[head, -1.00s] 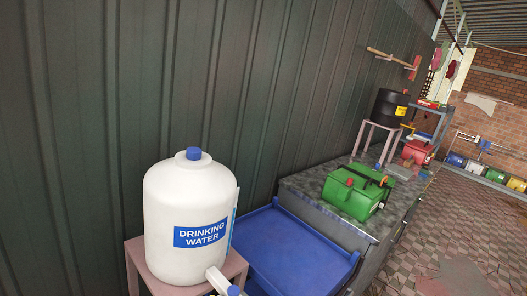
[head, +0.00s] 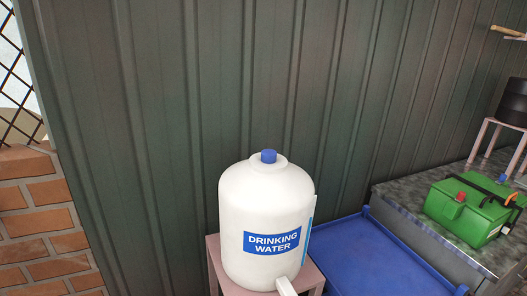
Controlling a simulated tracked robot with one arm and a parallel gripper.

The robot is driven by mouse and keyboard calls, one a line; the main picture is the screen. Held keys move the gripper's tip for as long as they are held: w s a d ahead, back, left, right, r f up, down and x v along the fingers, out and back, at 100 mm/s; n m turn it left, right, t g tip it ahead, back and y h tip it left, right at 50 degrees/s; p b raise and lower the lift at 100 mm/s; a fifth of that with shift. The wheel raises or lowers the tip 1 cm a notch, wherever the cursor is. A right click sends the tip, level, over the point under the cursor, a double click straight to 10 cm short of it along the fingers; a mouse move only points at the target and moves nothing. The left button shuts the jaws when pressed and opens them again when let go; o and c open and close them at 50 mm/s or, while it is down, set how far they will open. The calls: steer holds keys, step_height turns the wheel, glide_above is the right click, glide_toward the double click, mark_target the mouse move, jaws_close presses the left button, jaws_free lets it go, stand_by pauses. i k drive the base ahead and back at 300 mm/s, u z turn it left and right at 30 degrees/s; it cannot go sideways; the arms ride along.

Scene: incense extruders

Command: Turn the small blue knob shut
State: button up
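A white water container (head: 262,205) labelled "DRINKING WATER" stands upright in the lower middle. It has a blue cap (head: 268,156) on top and a thin blue strip down its right side. A white spout (head: 286,287) sticks out low at its front and is cut off by the bottom edge. No blue knob shows on the visible part of the spout. My gripper is not in view.
The container stands on a pinkish stand (head: 213,262) against a dark ribbed wall (head: 200,90). To the right are a blue tray (head: 375,262), a green box (head: 462,212) on a speckled counter (head: 410,197), and a black drum (head: 514,103). A brick wall (head: 45,225) is at left.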

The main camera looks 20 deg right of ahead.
mark_target(268, 156)
steer(key=z, duration=0.1)
steer(key=i, duration=1)
steer(key=u, duration=0.1)
